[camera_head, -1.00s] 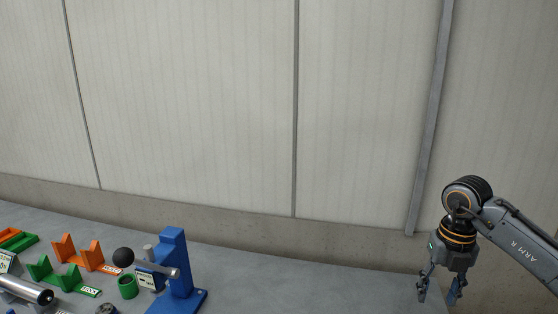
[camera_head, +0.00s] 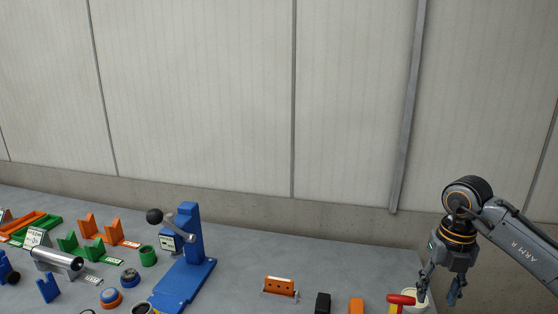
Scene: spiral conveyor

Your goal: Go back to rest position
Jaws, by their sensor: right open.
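My right gripper (camera_head: 437,289) hangs open and pointing down at the right edge of the table. Its fingers are apart, and I see nothing held between them. A whitish round container (camera_head: 418,301) shows just behind or below its left finger; I cannot tell whether they touch. My left gripper is not in view.
The grey table (camera_head: 235,275) holds a blue lever press (camera_head: 194,245), a metal cylinder (camera_head: 57,259), green stands (camera_head: 82,246) and orange stands (camera_head: 101,228) on the left. A wall stands behind.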

